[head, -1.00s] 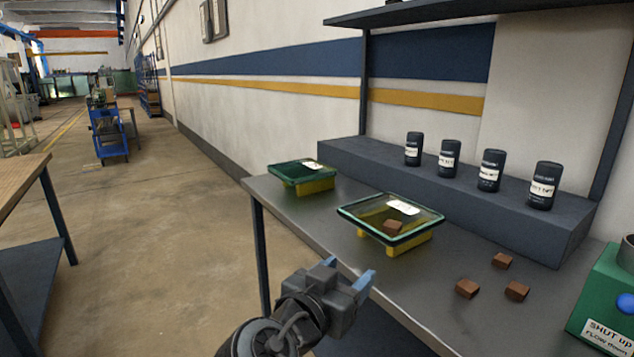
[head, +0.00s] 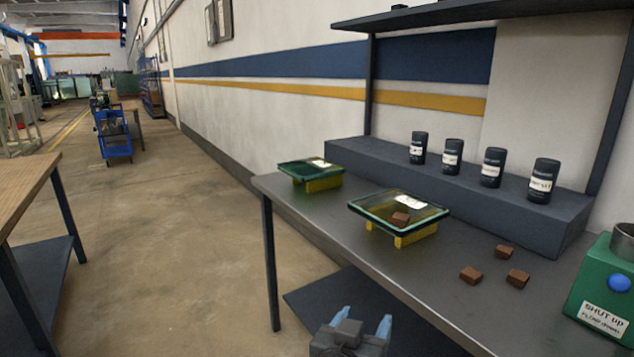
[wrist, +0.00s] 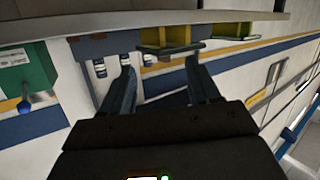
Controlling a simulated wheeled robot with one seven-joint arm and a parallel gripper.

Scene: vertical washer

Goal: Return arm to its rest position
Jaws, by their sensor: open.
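My gripper (head: 365,325) is low at the bottom of the head view, in front of the workbench's near edge and apart from the bench top. Its two blue-tipped fingers are spread and nothing is between them. In the wrist view my gripper (wrist: 159,72) also shows open and empty, with the bench edge beyond the fingertips. Most of my arm is outside the head view.
The grey workbench (head: 345,255) holds two green-rimmed trays (head: 310,170) on yellow supports, one with a brown block inside, several loose brown blocks (head: 471,275), dark canisters (head: 452,155) on a ledge, and a green machine (head: 603,290). Open floor (head: 160,250) lies left; a wooden table (head: 25,185) stands there.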

